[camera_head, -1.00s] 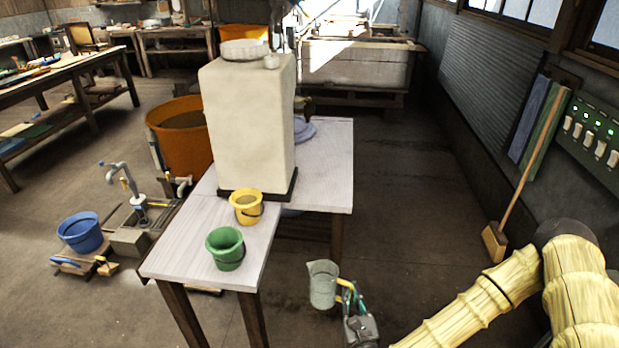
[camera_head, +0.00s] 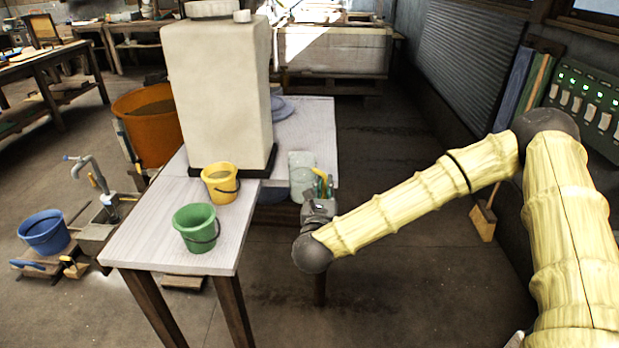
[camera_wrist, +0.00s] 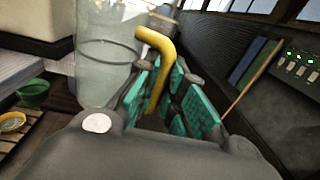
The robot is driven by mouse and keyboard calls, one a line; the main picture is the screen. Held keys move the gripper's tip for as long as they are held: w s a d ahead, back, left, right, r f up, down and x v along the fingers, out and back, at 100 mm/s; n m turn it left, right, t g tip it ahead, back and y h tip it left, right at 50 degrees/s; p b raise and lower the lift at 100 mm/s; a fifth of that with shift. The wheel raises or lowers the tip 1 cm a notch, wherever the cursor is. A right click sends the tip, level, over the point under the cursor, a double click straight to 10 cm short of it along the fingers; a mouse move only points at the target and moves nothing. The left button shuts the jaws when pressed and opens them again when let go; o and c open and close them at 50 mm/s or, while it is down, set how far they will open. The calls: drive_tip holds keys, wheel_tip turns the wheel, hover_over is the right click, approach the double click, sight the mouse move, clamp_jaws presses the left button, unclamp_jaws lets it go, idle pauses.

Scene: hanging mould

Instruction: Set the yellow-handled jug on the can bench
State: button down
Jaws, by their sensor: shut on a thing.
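The jug (camera_head: 302,174) is clear and pale, with a yellow handle. My gripper (camera_head: 321,186) is shut on the yellow handle and holds the jug about upright at the right edge of the white-topped bench. In the wrist view the jug (camera_wrist: 104,58) fills the upper left, and its handle lies between the green finger pads of my gripper (camera_wrist: 165,85). Whether the jug's base touches the bench is hard to tell.
A tall cream block (camera_head: 218,95) stands on the bench. A yellow bucket (camera_head: 221,184) and a green bucket (camera_head: 196,228) stand in front of it. Blue plates (camera_head: 281,108) lie behind the block. A broom (camera_head: 484,218) leans at the right wall. The floor between is clear.

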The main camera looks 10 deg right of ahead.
drive_tip(key=shift+m+g+h, duration=0.4)
drive_tip(key=shift+m+h, duration=0.2)
drive_tip(key=shift+h, duration=0.1)
drive_tip(key=r+b, duration=0.1)
drive_tip(key=w+r, duration=0.1)
drive_tip(key=r+b, duration=0.1)
drive_tip(key=r, duration=0.1)
drive_tip(key=shift+w+d+b, duration=0.2)
drive_tip(key=shift+w+b, duration=0.1)
drive_tip(key=shift+w+d+f, duration=0.8)
drive_tip(key=shift+w, duration=1.7)
drive_tip(key=shift+w+d+f, duration=0.85)
drive_tip(key=shift+w, duration=1.65)
drive_tip(key=shift+w+d+f, duration=0.8)
drive_tip(key=shift+w, duration=1.7)
drive_tip(key=shift+f, duration=0.15)
drive_tip(key=c, duration=1.5)
unclamp_jaws()
